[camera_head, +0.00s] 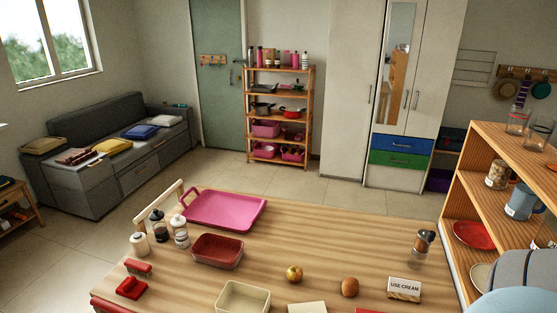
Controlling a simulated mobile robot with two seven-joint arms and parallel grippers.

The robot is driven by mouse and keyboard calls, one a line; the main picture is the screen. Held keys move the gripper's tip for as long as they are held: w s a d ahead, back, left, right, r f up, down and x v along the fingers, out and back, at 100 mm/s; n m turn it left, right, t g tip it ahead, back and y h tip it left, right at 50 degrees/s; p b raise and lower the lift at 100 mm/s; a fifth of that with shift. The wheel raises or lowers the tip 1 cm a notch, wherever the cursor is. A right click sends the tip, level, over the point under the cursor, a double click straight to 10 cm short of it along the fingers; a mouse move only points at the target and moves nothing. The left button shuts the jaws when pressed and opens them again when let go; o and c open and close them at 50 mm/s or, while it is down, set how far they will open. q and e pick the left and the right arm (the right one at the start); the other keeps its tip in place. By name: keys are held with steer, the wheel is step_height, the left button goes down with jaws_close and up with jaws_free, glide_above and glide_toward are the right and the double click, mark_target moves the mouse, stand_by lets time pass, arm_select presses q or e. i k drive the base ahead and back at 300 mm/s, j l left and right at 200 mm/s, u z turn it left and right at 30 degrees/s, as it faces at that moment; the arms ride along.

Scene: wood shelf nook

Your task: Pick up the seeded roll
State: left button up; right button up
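The seeded roll (350,287) is a small round brown bun. It sits on the wooden table (310,235) near the lower edge of the head view, right of centre. A yellow-red apple (294,274) lies to its left, and a white "USE CREAM" sign (404,288) stands to its right, both apart from it. Nothing covers the roll. Neither of my grippers shows in this view.
A pink tray (222,209), a dark red dish (218,251) and a cream bin (243,298) are on the table's left half. A wooden shelf (456,207) rises at the right edge. The middle of the table is clear.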

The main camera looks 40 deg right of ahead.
mark_target(350, 285)
steer(key=z, duration=1.95)
